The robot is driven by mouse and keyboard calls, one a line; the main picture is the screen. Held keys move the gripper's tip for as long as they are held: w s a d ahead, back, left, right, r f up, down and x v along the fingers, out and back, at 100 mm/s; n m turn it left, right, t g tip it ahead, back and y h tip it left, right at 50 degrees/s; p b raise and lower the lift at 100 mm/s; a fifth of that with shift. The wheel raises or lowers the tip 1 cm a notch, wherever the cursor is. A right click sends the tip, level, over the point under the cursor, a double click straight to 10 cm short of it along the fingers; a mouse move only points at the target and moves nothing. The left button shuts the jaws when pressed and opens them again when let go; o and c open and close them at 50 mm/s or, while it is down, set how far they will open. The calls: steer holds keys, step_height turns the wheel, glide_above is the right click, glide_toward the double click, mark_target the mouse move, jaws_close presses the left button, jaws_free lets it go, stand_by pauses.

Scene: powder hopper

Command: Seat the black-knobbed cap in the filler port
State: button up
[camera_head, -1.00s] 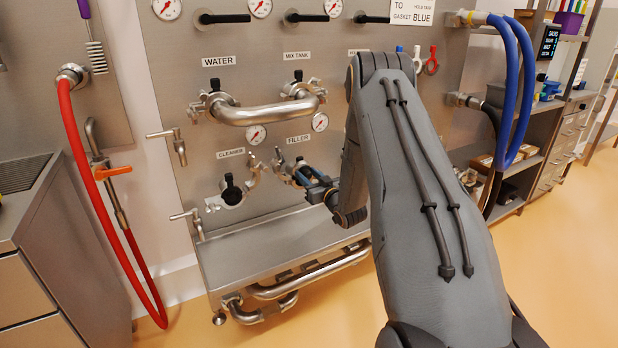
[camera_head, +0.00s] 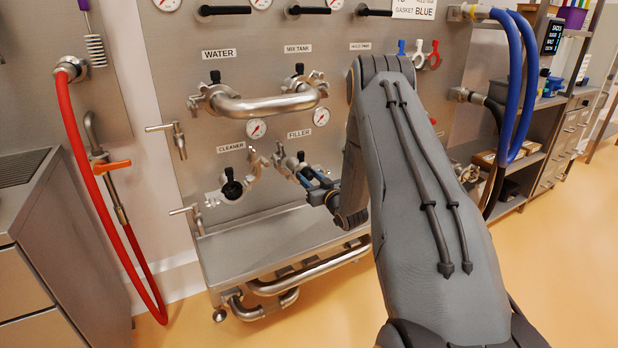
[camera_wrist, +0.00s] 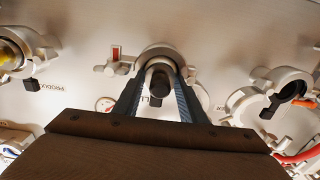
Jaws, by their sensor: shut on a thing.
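My gripper (camera_head: 312,180) is in front of the filler port on the steel panel, under the FILLER label (camera_head: 299,134). In the wrist view its two fingers (camera_wrist: 160,92) are closed on the black-knobbed cap (camera_wrist: 158,76), with the dark knob between them. The filler port (camera_wrist: 158,52) shows as a pale clamp ring around and behind the cap. In the head view its clamp (camera_head: 281,160) shows at the left of the fingers. The fingers and wrist hide most of the cap there. I cannot tell whether the cap touches the port.
The cleaner port (camera_head: 232,188), with its clamp swung open, is left of the filler; it also shows in the wrist view (camera_wrist: 290,92). A bent steel pipe (camera_head: 265,107) runs above. A steel ledge (camera_head: 270,232) juts out below. A red hose (camera_head: 88,185) hangs at left.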

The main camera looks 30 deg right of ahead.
steer(key=shift+f, duration=0.5)
steer(key=o, duration=1.3)
steer(key=shift+a, duration=0.15)
steer(key=shift+o, duration=0.2)
steer(key=shift+d+r, duration=0.1)
steer(key=shift+d, duration=0.15)
steer(key=shift+s, duration=0.25)
steer(key=s, duration=0.7)
steer(key=shift+b, duration=0.3)
